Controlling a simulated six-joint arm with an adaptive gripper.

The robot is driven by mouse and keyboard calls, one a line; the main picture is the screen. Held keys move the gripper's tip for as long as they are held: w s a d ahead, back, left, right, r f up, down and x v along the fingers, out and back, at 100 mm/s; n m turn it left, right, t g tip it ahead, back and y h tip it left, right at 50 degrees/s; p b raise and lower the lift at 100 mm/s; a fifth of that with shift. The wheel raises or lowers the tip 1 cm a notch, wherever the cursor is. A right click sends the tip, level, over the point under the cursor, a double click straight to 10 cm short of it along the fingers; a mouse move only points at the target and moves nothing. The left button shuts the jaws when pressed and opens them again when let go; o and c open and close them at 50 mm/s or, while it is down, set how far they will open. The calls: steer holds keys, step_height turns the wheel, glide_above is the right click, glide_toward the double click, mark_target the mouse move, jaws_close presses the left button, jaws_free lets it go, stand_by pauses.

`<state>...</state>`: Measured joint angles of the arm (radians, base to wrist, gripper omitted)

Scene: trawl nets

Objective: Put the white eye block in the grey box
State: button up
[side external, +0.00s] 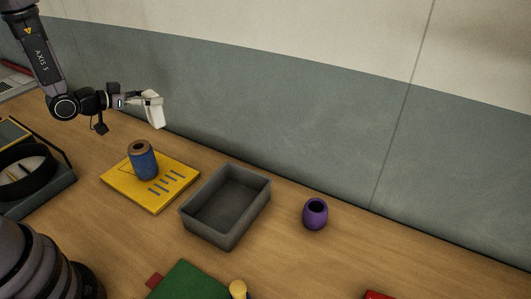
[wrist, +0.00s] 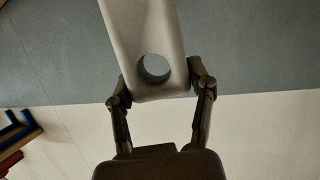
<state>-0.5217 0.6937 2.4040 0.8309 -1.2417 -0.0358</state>
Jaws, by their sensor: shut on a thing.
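The white eye block (side external: 153,110) is held in my gripper (side external: 140,101) in the side external view, well above the table and left of the grey box. In the wrist view the white eye block (wrist: 146,40) shows a round hole, and the two fingers of my gripper (wrist: 160,88) press on its sides. The grey box (side external: 262,194) stands on the table, open at the top, and looks empty. It lies lower and to the right of my gripper in the side external view.
A yellow board (side external: 150,199) with a blue spool (side external: 143,163) on it lies left of the box. A purple pot (side external: 315,214) stands right of it. A green mat (side external: 190,281) and a yellow knob (side external: 238,289) are in front. A wall (side external: 300,130) runs behind.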

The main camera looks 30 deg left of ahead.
steer(key=s+d+m+g+h, duration=0.1)
steer(key=d+m+g+h, duration=0.15)
steer(key=d, duration=0.95)
steer(key=s+d+m+g+h, duration=0.1)
steer(key=s+d+m+h, duration=0.2)
steer(key=d, duration=0.9)
steer(key=shift+h, duration=0.45)
steer(key=shift+w+a+f, duration=0.1)
steer(key=shift+w+f, duration=0.15)
steer(key=shift+f, duration=2.65)
steer(key=shift+w+a+f, duration=0.15)
steer(key=shift+w+f, duration=0.1)
steer(key=shift+f, duration=2.6)
steer(key=shift+w+a+f, duration=0.1)
steer(key=shift+w+f, duration=0.15)
steer(key=shift+f, duration=2.65)
steer(key=o, duration=1.2)
steer(key=shift+f, duration=0.15)
steer(key=shift+o, duration=0.2)
